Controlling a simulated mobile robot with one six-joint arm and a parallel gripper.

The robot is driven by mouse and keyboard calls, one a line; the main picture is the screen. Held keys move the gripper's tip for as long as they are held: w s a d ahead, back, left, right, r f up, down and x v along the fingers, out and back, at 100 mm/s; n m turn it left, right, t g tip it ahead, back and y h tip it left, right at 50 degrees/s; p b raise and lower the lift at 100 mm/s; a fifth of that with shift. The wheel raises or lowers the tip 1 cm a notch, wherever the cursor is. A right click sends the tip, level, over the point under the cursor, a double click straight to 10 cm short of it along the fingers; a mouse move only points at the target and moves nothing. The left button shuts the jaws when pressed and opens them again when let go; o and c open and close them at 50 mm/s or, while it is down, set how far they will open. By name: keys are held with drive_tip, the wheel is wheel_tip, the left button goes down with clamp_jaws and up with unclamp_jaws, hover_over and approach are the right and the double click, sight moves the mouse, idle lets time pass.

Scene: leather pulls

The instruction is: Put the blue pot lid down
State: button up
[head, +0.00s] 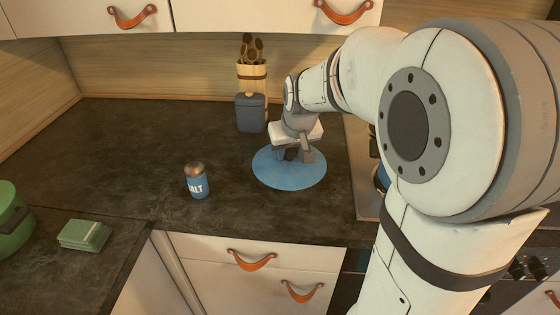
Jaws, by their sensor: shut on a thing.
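The blue pot lid (289,178) is a flat round disc at the right part of the dark counter, in front of a grey-blue canister. My gripper (293,157) is over the lid's middle, pointing down, with its fingers shut on the lid's knob, which the fingers hide. The lid looks level. I cannot tell whether its underside touches the counter or hangs just above it.
A blue salt shaker (197,181) stands left of the lid. The canister (251,113) and a utensil holder (252,76) stand behind. A green pot (12,212) and green stack (84,235) are at lower left. The dark counter (130,150) is clear at left.

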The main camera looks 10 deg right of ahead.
sight(289, 163)
drive_tip(key=shift+w+a+f, duration=0.1)
drive_tip(key=shift+f, duration=0.45)
drive_tip(key=shift+a+f, duration=0.1)
drive_tip(key=shift+f, duration=1.9)
drive_tip(key=shift+f, duration=0.1)
drive_tip(key=o, duration=1.1)
